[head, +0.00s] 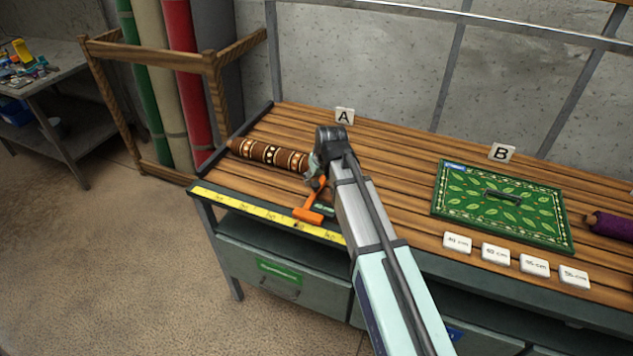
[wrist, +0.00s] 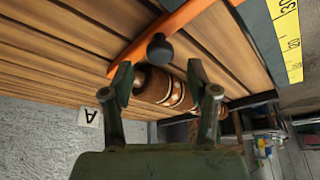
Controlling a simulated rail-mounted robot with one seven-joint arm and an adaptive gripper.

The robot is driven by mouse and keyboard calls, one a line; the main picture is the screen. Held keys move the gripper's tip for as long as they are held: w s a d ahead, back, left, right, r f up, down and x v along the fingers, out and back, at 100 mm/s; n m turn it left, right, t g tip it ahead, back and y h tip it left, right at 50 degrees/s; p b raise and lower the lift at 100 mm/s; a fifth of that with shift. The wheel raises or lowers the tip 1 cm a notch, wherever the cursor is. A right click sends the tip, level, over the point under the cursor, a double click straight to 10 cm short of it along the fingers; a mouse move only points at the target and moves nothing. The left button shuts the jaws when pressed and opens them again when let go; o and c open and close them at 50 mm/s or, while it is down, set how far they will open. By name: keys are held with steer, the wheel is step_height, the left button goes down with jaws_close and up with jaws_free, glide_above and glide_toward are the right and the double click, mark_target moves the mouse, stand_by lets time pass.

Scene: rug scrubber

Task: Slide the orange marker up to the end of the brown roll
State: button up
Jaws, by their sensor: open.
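The brown patterned roll (head: 270,153) lies on the slatted bench at the left, its right end near my gripper. The orange marker (head: 309,207) lies across the slats by that end; its front part reaches the yellow ruler, and my arm partly hides its far part. In the wrist view, the marker (wrist: 185,20) is a long orange bar with a dark round knob (wrist: 159,48). The roll (wrist: 165,90) shows beyond, between my fingers. My gripper (wrist: 160,72) is open, fingers either side of the knob in the picture. I cannot tell whether marker and roll touch.
The yellow ruler (head: 262,213) runs along the bench's front edge. Sign A (head: 344,116) stands behind, sign B (head: 502,153) farther right. A green rug sample (head: 470,218), several distance cards (head: 495,253) and a purple roll (head: 610,225) occupy the right side.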

steer(key=v, duration=0.8)
steer(key=shift+r, duration=0.3)
